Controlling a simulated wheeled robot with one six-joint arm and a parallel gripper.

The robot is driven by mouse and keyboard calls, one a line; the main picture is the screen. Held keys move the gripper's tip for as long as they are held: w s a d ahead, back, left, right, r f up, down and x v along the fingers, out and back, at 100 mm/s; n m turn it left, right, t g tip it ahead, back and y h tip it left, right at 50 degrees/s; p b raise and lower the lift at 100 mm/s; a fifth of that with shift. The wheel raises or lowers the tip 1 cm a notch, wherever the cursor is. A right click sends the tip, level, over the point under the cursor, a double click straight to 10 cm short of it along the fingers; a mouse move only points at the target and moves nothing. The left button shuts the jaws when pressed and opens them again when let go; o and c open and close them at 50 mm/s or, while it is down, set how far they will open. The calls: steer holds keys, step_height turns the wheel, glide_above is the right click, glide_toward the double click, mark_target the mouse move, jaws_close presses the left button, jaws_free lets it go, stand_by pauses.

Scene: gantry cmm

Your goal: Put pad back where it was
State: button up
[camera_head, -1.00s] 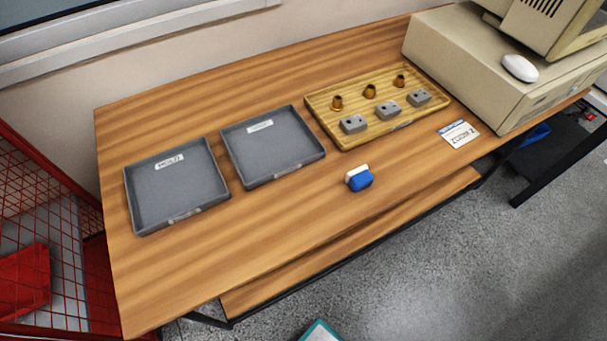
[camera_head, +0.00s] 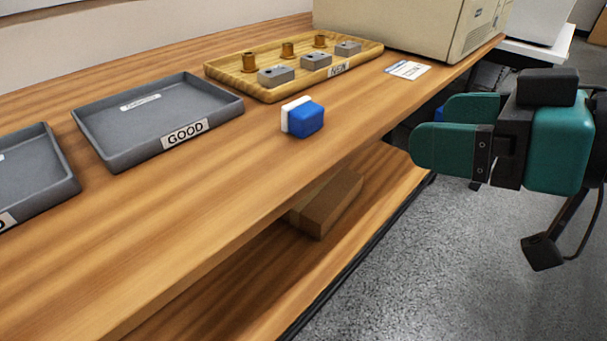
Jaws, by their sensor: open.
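A small blue and white block (camera_head: 306,119), which looks like the pad, lies on the wooden table near its front edge. Its blue side faces right and its white side faces left. My gripper (camera_head: 430,128) is at the right of the view, beyond the table's front edge, with its two teal fingers pointing left. It is open and empty, well apart from the block.
A grey tray labelled GOOD (camera_head: 120,162) and another grey tray (camera_head: 62,186) stand at left. A wooden tray (camera_head: 262,92) behind the block holds grey blocks and brass parts. A card (camera_head: 408,69) and a beige computer case (camera_head: 400,25) are farther back. A brown box (camera_head: 327,203) sits on the lower shelf.

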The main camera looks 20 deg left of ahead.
step_height(320, 180, down, 4)
steer(key=w+t+y+b, duration=0.1)
steer(key=b, duration=0.3)
steer(key=p, duration=1.4)
glide_toward(314, 117)
steer(key=x, duration=0.2)
steer(key=p+x, duration=0.1)
steer(key=x, duration=0.1)
steer(key=p+x, duration=0.1)
steer(key=x, duration=0.1)
steer(key=shift+w+f, duration=0.15)
steer(key=shift+f, duration=0.1)
steer(key=p+x, duration=0.1)
steer(key=x, duration=0.1)
steer(key=p+x, duration=0.2)
steer(key=shift+a+r, duration=0.2)
steer(key=shift+a, duration=0.05)
steer(key=shift+w+a+f, duration=0.15)
steer(key=shift+a, duration=0.15)
steer(key=shift+c, duration=0.4)
steer(key=c, duration=1)
